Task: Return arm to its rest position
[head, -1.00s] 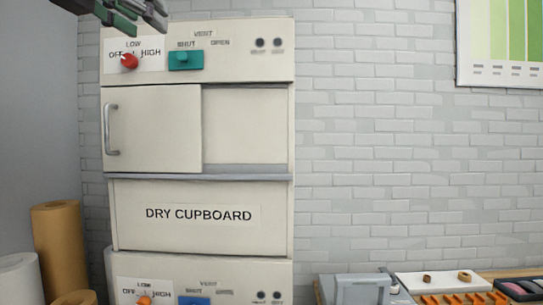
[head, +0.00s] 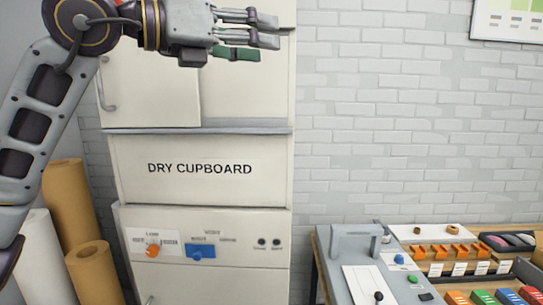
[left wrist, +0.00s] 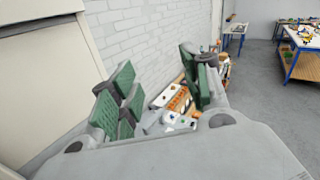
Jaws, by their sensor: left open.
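My left arm comes in from the left in the head view. Its gripper (head: 262,38) is in front of the upper part of the dry cupboard (head: 255,185), pointing right, open and empty. In the left wrist view the gripper's green finger pads (left wrist: 158,98) stand wide apart with nothing between them. The arm and gripper hide the cupboard's upper control panel. The upper sliding door (head: 150,95) with its handle is at the left of its opening. The lower panel shows an orange knob (head: 153,250) and a blue slider (head: 201,252). My right gripper is not in view.
Brown and white rolls (head: 72,205) stand left of the cupboard. A bench (head: 318,262) with a grey device, orange parts and coloured blocks is at the lower right. The brick wall (head: 390,150) between is bare. Blue-legged tables (left wrist: 296,62) stand far off.

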